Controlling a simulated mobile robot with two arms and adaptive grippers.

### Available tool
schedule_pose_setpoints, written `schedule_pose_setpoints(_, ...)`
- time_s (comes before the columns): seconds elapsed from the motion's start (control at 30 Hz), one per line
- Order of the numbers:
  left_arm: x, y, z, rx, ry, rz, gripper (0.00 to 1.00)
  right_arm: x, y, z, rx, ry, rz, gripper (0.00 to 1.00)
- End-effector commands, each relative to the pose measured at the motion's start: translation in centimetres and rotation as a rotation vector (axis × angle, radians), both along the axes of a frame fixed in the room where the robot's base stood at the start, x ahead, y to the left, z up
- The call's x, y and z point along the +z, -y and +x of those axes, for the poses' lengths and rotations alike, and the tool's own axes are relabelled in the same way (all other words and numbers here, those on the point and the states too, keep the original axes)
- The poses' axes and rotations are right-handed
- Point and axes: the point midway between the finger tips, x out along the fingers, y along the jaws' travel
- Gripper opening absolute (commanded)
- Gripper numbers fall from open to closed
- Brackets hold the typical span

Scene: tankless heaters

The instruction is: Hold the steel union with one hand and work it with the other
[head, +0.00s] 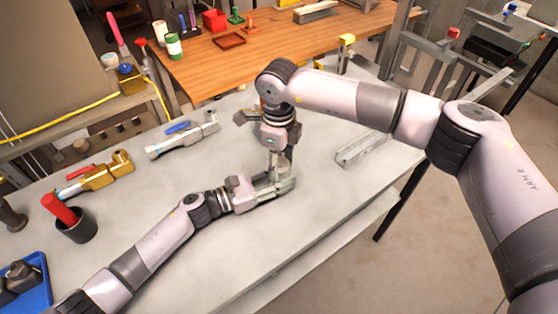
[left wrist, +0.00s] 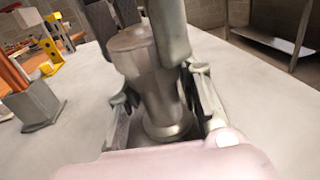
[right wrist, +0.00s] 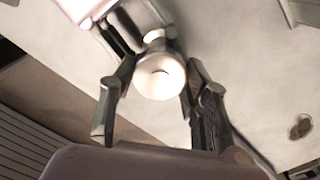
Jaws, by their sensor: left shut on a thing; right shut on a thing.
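The steel union (head: 281,162) stands upright over the grey bench, between my two grippers in the head view. In the left wrist view the union (left wrist: 152,85) is a dull metal body with a wider ring low down. My left gripper (head: 278,184) comes in from the side and is shut on its lower part. My right gripper (head: 276,150) points down from above and is shut on its upper part. The right wrist view shows the union's round, bright top (right wrist: 160,76) between the fingers. The fingers hide much of the union in the head view.
A steel valve with a blue handle (head: 184,134) and a brass valve with a red handle (head: 96,176) lie left on the bench. A black cup (head: 76,225) and a blue tray (head: 38,290) are nearer. A metal channel (head: 362,148) lies right. The front bench is clear.

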Motion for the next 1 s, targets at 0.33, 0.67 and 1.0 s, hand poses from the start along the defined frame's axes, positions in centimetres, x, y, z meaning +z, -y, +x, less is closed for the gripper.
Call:
schedule_pose_setpoints(0.33,-0.28,-0.05,-0.09,0.000,-0.004,0.004,0.00,0.07,0.01,0.03,0.774,-0.004,0.005,0.10)
schedule_pose_setpoints(0.67,-0.28,-0.04,-0.11,-0.001,-0.004,0.004,0.00,0.10,-0.02,-0.04,1.510,-0.008,0.014,0.10)
schedule_pose_setpoints(1.0,-0.28,-0.02,-0.11,-0.001,-0.004,0.004,0.00,0.14,0.01,-0.05,2.142,-0.012,0.018,0.10)
